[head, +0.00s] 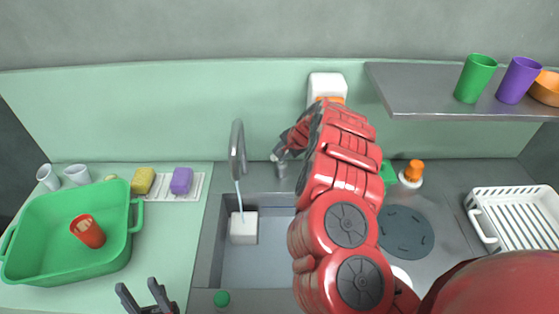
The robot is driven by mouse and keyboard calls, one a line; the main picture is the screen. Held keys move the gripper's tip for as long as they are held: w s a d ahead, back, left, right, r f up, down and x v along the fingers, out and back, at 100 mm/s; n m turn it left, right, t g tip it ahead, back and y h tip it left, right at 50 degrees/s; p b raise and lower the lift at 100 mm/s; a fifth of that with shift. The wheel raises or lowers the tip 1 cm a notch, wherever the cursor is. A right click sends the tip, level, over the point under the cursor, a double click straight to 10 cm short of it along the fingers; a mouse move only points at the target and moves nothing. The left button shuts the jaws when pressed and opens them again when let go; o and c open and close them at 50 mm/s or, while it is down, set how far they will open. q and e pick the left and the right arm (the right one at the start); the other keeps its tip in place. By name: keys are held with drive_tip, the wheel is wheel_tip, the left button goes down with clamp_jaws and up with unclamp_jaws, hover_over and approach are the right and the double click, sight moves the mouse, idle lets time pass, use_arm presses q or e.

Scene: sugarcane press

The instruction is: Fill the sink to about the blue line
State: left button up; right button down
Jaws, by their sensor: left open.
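The grey sink (207,255) is in the middle of the head view, its right part hidden by my right arm. The tall faucet (237,150) stands at its back edge, and a thin stream of water (239,195) falls from it. A white block (243,228) is in the left part of the sink. My left gripper (146,296) is open and empty at the bottom, left of the sink.
A green tub (75,262) with a red cup (88,231) stands on the left counter. A white dish rack (517,217) stands right. A shelf (425,90) with cups (475,78) juts out above.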

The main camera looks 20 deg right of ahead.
drive_tip(key=shift+d+n+b, duration=0.25)
drive_tip(key=shift+n+b, duration=0.25)
drive_tip(key=shift+b, duration=0.1)
drive_tip(key=shift+y, duration=0.3)
drive_tip(key=c, duration=0.9)
unclamp_jaws()
drive_tip(key=shift+c, duration=0.2)
drive_tip(key=o, duration=0.3)
drive_tip(key=shift+w+f, duration=0.15)
drive_tip(key=shift+w, duration=0.05)
drive_tip(key=shift+o, duration=0.2)
drive_tip(key=shift+s+a, duration=0.1)
